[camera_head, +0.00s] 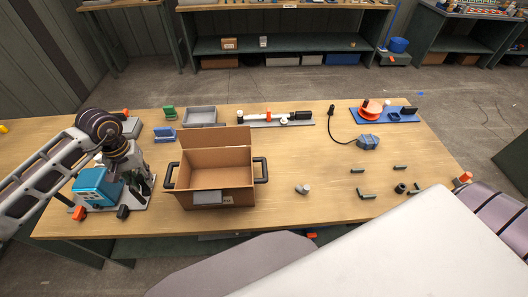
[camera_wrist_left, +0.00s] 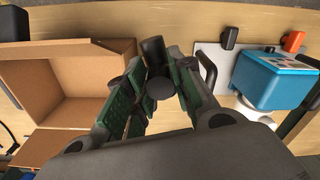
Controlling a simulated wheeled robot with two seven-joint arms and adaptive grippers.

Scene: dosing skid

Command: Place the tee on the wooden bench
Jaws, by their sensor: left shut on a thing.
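My left gripper (camera_head: 143,184) is over the left part of the wooden bench (camera_head: 270,212), between the blue device and the cardboard box. In the left wrist view the green-padded fingers (camera_wrist_left: 158,92) are closed on a dark, rounded fitting (camera_wrist_left: 153,52), which appears to be the tee. One round end of it faces the camera, and the fingers cover part of it. In the head view the held piece is hard to make out against the dark fingers. My right gripper is not in view.
The open cardboard box (camera_head: 217,165) with black handles stands right of the gripper. A blue device (camera_head: 95,186) sits on a white plate at left. A small grey fitting (camera_head: 302,189) and several dark fittings (camera_head: 367,195) lie to the right. Bench surface around the grey fitting is clear.

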